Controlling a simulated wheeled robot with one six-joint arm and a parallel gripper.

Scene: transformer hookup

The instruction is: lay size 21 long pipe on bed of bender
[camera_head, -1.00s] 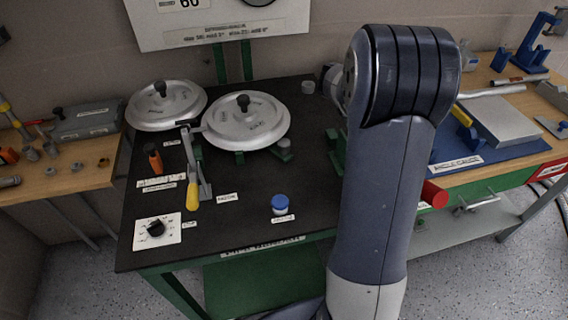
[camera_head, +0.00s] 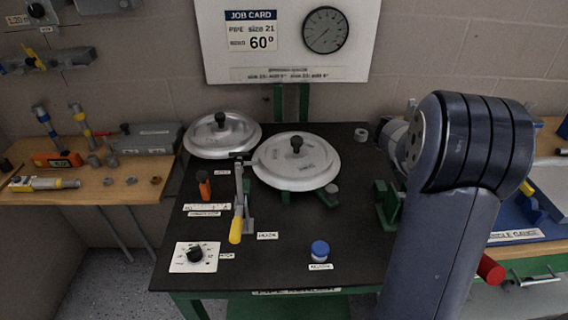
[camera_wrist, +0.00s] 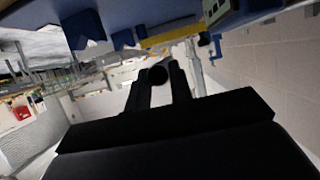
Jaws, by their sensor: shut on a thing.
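The bender (camera_head: 345,235) is a black-topped green bench in the head view. On it are two round grey metal formers, one at the back left (camera_head: 222,136) and one nearer the middle (camera_head: 296,162). A lever with a yellow handle (camera_head: 236,228) stands in front of them. In the wrist view my gripper (camera_wrist: 160,78) is shut on a dark round-ended thing (camera_wrist: 158,74), seen end-on, which looks like a pipe. Its size mark and length cannot be read. My gripper and its load are hidden in the head view, where my arm covers the right side of the bench.
A job card (camera_head: 252,30) reads pipe size 21, 60°, beside a round gauge (camera_head: 325,30). A dial knob (camera_head: 195,254) and a blue-capped item (camera_head: 319,250) sit at the bench front. A wooden side table (camera_head: 100,188) with tools stands left, and a blue mat (camera_head: 545,215) lies right.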

